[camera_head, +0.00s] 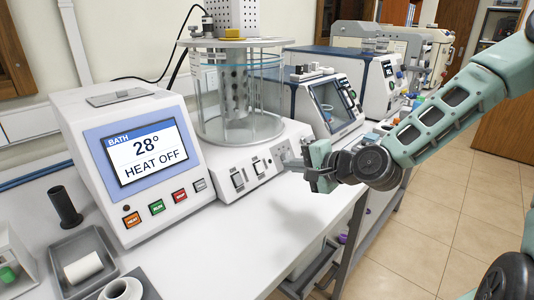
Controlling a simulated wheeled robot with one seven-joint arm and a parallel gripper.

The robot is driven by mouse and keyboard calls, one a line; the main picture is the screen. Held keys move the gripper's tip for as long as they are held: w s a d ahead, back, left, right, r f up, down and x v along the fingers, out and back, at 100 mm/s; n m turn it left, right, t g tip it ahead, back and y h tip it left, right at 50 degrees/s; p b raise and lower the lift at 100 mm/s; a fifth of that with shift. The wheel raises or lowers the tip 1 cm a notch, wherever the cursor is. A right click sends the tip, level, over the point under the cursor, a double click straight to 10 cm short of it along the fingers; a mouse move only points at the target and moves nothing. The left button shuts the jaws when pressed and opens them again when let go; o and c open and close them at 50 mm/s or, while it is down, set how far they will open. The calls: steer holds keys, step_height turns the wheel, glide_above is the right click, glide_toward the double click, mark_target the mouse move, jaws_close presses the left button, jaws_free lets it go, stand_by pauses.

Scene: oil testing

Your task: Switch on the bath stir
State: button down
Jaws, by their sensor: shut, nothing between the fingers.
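The bath is a clear glass cylinder (240,100) on a white base (225,150). The sloped front of the base carries dark rocker switches, one on the left (238,180) and one to its right (259,167). Their labels are too small to read, so I cannot tell which is for stirring or its state. My gripper (286,160) is shut and empty. It is at the right end of this front panel, right of the two switches, and hides part of the panel. I cannot tell whether it touches it.
A control box (80,150) left of the bath has a screen (143,155) reading "BATH 28° HEAT OFF", with coloured buttons below. Another instrument (325,100) stands behind my gripper. A grey tray (112,243) is at lower left. The white bench (270,225) in front is clear.

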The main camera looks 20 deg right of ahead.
mark_target(258, 163)
steer(key=x, duration=0.9)
steer(key=shift+a+f, duration=0.1)
steer(key=shift+w, duration=0.1)
steer(key=shift+w+a+r+g+p, duration=0.2)
steer(key=shift+r+g+p, duration=0.15)
steer(key=shift+p, duration=0.5)
steer(key=shift+w+p, duration=0.1)
steer(key=shift+p, duration=0.25)
steer(key=shift+w+f, duration=0.1)
steer(key=shift+f, duration=0.05)
